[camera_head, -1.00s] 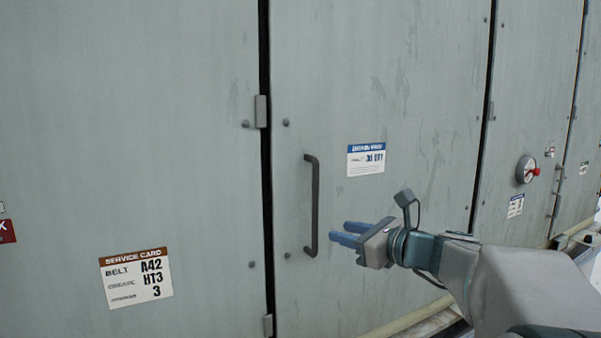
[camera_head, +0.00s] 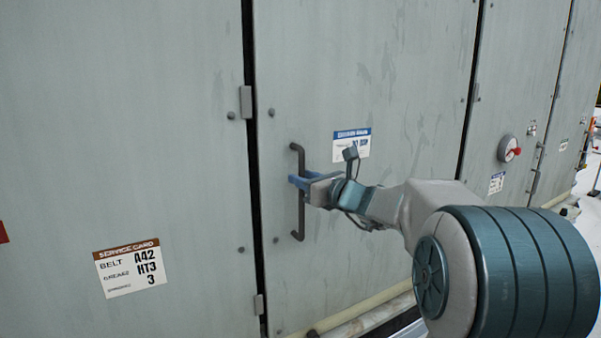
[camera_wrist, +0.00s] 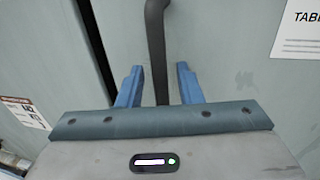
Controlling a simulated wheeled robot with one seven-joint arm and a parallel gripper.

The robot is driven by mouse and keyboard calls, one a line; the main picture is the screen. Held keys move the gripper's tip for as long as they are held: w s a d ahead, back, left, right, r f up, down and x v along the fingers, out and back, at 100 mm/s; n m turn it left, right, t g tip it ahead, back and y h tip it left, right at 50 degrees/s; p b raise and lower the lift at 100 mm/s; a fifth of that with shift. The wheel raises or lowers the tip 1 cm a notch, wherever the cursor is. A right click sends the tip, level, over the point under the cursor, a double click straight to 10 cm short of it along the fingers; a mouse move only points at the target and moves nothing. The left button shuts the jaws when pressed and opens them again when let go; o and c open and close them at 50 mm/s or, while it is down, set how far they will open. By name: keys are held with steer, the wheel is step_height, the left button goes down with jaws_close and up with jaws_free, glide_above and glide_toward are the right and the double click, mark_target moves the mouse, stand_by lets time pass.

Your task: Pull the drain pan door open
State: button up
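The drain pan door (camera_head: 380,90) is a grey panel with a blue-topped label (camera_head: 352,143), and it looks closed. Its dark vertical bar handle (camera_head: 301,222) is near the door's left edge. My gripper (camera_head: 298,181) is at the handle's middle. In the wrist view the handle (camera_wrist: 156,50) runs down between the two blue fingers of my gripper (camera_wrist: 158,85), with a gap on each side. The fingers are open. The lower part of the handle is hidden behind the gripper body.
A dark seam (camera_head: 253,170) with hinges separates the door from the left panel, which bears a service card (camera_head: 130,268). To the right are more panels with a red-knobbed gauge (camera_head: 508,148). A pale pipe (camera_head: 370,305) runs along the bottom.

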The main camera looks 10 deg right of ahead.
steer(key=shift+w+a, duration=0.35)
steer(key=shift+w, duration=0.2)
